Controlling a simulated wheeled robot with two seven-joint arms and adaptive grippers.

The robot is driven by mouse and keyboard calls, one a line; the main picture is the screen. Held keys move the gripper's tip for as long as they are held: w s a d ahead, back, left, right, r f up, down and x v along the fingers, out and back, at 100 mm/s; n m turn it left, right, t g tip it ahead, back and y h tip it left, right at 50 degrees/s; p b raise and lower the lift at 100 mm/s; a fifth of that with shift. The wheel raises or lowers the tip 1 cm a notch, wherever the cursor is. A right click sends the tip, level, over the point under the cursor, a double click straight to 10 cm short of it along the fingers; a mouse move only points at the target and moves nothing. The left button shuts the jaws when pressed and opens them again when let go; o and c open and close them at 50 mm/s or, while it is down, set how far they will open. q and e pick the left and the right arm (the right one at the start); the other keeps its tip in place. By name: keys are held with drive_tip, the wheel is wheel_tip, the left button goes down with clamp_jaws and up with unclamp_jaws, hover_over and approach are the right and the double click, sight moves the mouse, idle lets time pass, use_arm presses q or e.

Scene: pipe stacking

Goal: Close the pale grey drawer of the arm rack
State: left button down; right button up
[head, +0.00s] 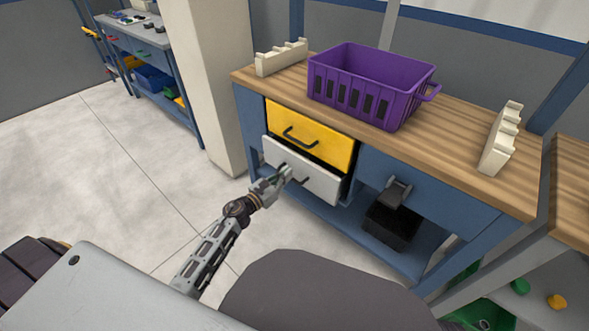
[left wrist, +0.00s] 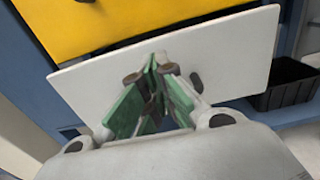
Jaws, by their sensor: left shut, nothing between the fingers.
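The pale grey drawer (head: 312,182) sits below the yellow drawer (head: 312,137) in the blue workbench. It stands out from the bench front, with a dark gap above it. My left gripper (head: 284,173) is shut and empty at the front of the grey drawer, near its dark handle. In the left wrist view the shut fingers (left wrist: 155,68) point at the grey drawer front (left wrist: 232,55), and part of the handle (left wrist: 196,82) shows beside them. I cannot tell whether the fingertips touch the panel. My right gripper is not in view.
A purple basket (head: 385,75) stands on the wooden bench top between two cream notched racks (head: 281,58) (head: 499,142). A black bin (head: 392,224) sits on the lower shelf, right of the drawers. Open floor (head: 120,180) lies to the left.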

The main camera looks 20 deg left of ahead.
sight(299, 163)
use_arm(q)
drive_tip(key=shift+x, duration=2.3)
drive_tip(key=shift+w+b, duration=0.15)
drive_tip(key=shift+b, duration=0.15)
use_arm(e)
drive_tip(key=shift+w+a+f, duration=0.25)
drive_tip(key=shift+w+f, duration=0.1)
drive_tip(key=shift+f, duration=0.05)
use_arm(q)
drive_tip(key=shift+w+d, duration=0.1)
drive_tip(key=shift+x, duration=0.8)
drive_tip(key=shift+b+x, duration=0.65)
drive_tip(key=shift+x, duration=0.7)
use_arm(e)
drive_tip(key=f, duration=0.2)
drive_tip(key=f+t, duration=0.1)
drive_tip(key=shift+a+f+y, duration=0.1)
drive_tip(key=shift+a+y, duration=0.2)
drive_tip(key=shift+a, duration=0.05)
use_arm(q)
drive_tip(key=shift+r, duration=0.1)
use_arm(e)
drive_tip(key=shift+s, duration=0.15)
